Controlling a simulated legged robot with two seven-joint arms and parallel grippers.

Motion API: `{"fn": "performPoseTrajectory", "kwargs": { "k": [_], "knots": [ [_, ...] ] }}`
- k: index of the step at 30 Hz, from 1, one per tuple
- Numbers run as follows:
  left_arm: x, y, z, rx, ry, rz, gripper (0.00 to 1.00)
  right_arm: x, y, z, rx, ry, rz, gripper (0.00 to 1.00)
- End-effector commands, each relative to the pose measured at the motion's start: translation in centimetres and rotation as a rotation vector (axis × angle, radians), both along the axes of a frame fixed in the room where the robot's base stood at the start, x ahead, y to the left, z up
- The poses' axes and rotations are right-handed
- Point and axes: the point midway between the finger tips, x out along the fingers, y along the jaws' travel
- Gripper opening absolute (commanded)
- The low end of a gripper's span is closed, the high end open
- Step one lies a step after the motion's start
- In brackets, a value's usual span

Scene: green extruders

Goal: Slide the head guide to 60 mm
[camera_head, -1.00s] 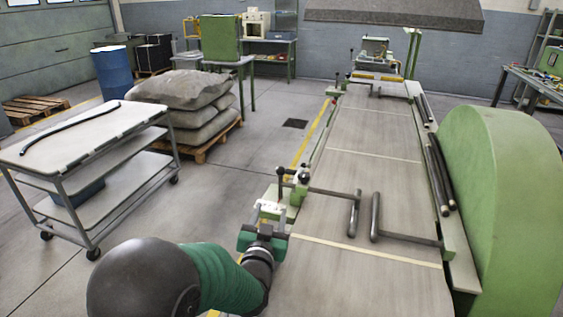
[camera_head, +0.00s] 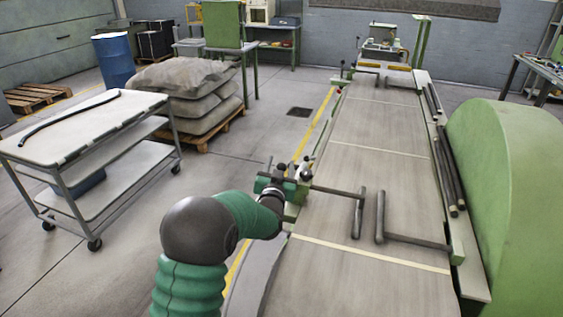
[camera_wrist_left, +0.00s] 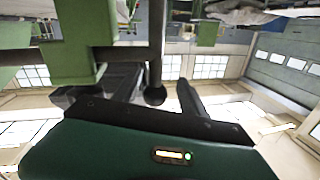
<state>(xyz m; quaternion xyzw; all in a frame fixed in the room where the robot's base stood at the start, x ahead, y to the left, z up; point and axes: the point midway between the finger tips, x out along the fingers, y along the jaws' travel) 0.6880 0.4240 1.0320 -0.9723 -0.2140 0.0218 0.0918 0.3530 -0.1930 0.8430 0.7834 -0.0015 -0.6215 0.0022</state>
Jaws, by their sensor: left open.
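A near guide on the green conveyor frame has a dark L-shaped bar (camera_head: 357,213) reaching over the pale belt (camera_head: 375,128) from the left rail. A matching bar (camera_head: 415,240) comes from the right rail. No label or scale is readable, so I cannot tell which guide is the head guide. My left gripper (camera_head: 278,174) is at the left rail, by the near guide's clamp and dark knobs (camera_head: 306,172). In the left wrist view, the open gripper (camera_wrist_left: 152,92) has a dark rod with a ball end (camera_wrist_left: 155,95) between its fingers, seemingly not gripped. My right gripper is not visible.
A large green rounded housing (camera_head: 515,190) stands along the right side. Dark rods (camera_head: 447,165) lie along the right rail. A white cart (camera_head: 85,125) and stacked sacks (camera_head: 185,85) stand left, with free floor between them and the conveyor.

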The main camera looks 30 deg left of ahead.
Motion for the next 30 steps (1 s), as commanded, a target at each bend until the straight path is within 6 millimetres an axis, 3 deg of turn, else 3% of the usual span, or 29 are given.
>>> {"fn": "performPoseTrajectory", "kwargs": {
  "k": [4, 12, 24, 30],
  "knots": [
    [1.5, 0.4, 0.0, 0.001, 0.001, -0.002, 0.50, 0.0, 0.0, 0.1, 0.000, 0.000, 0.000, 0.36],
    [1.7, 0.7, 0.0, 0.000, 0.000, -0.001, 0.50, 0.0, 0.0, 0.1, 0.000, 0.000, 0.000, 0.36],
    [1.7, 0.7, 0.0, 0.000, 0.000, -0.001, 0.00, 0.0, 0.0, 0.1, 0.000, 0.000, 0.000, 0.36],
    [1.7, 0.7, -0.1, -0.001, 0.001, -0.002, 0.00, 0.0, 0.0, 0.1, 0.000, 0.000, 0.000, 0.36]
  ]
}}
